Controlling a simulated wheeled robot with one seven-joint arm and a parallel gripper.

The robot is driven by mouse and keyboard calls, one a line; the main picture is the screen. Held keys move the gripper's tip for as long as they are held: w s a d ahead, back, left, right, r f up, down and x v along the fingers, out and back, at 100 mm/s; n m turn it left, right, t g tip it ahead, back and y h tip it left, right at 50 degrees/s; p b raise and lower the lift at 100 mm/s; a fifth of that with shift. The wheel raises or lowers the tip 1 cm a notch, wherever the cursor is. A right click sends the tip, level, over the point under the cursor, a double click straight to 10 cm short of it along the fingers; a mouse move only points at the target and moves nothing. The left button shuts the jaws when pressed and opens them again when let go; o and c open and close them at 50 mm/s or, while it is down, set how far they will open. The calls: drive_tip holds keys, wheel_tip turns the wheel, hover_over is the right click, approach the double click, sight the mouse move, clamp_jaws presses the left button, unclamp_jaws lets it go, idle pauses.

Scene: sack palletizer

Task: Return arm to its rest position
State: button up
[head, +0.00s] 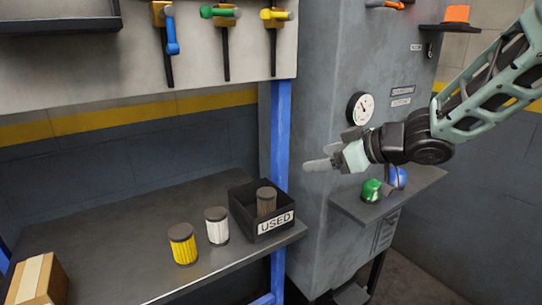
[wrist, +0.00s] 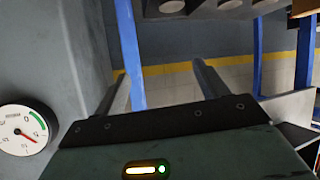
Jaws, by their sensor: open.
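My gripper (head: 325,152) is open and empty in the head view. It is held in the air in front of the grey cabinet, pointing left, above and to the right of the bench. In the wrist view its two fingers (wrist: 160,90) stand wide apart with nothing between them. My arm reaches in from the right edge of the head view.
A metal bench (head: 110,228) holds a yellow filter (head: 183,245), a white filter (head: 217,228) and a black "USED" bin (head: 243,208) with a brown filter (head: 266,202). The grey cabinet (head: 320,80) has a gauge (head: 360,108) and a shelf (head: 420,190) with green and blue domes. A blue post (head: 280,130) stands nearby.

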drive_tip(key=s+d+f+m+g+h+b, duration=0.1)
drive_tip(key=s+f+g+h, duration=0.1)
drive_tip(key=s, duration=0.9)
drive_tip(key=s+d+f+m+g+h+b, duration=0.1)
drive_tip(key=s+f+g+h+b, duration=0.1)
drive_tip(key=s+f, duration=0.5)
drive_tip(key=s+d+f+m+g+h+b, duration=0.1)
drive_tip(key=s+f+g+h, duration=0.3)
drive_tip(key=s, duration=1.1)
drive_tip(key=shift+d+f+h+b, duration=0.15)
drive_tip(key=shift+f+h+b, duration=0.25)
drive_tip(key=shift+h, duration=0.2)
